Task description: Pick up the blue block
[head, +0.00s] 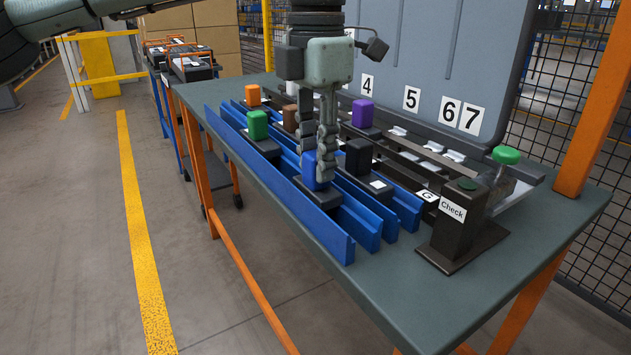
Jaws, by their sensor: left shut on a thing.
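The blue block (310,171) is at the near side of the table, in or just above a black holder (318,197) in the blue rails. My left gripper (317,165) points straight down and is shut on the blue block. Its fingers cover part of the block. I cannot tell whether the block is clear of the holder. My right gripper is not in view.
Green (257,125), orange (252,95), brown (290,118), black (358,156) and purple (362,113) blocks stand around. A dark box marked Check (453,228) is at the right. A numbered grey panel (430,60) rises behind. The table's front right (400,300) is bare.

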